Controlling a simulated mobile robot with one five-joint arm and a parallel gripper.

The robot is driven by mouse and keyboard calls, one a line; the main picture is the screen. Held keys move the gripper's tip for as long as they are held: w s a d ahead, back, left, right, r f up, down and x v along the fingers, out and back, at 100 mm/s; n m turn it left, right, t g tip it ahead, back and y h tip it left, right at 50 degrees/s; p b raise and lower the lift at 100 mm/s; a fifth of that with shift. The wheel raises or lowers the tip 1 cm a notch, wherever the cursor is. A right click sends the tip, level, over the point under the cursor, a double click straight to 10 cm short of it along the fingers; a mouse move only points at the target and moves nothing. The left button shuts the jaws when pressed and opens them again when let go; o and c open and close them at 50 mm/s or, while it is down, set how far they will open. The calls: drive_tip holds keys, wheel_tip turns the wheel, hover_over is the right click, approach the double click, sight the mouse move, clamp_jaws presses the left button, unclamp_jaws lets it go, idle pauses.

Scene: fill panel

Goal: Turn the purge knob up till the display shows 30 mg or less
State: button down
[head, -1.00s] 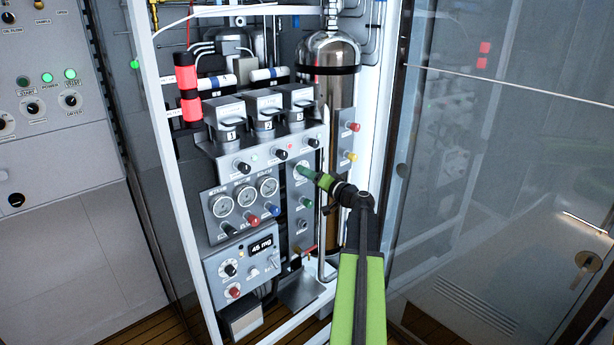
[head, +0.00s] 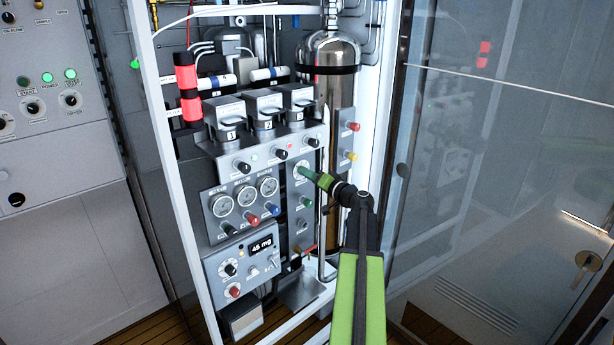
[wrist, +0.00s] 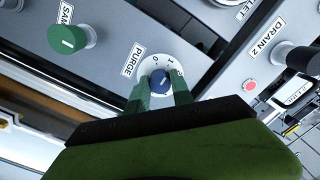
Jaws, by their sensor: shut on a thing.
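The purge knob (wrist: 158,80) is blue, on a white dial marked with numbers, beside a PURGE label (wrist: 132,60) in the wrist view. My gripper (wrist: 160,95) has its green fingers on either side of the knob and is shut on it. In the head view my gripper (head: 312,175) reaches the upper part of the narrow valve panel and covers the knob. The display (head: 262,245) on the lower box reads 45 mg.
A green knob labelled SAM… (wrist: 68,38) sits near the purge knob. Three gauges (head: 245,196) are left of the valve panel. A steel cylinder (head: 330,75) stands behind, and a glass door (head: 480,180) is at the right.

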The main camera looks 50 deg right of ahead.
drive_tip(key=shift+w+r, duration=0.1)
drive_tip(key=shift+d+m, duration=0.15)
drive_tip(key=shift+m, duration=4.15)
drive_tip(key=c, duration=1.1)
unclamp_jaws()
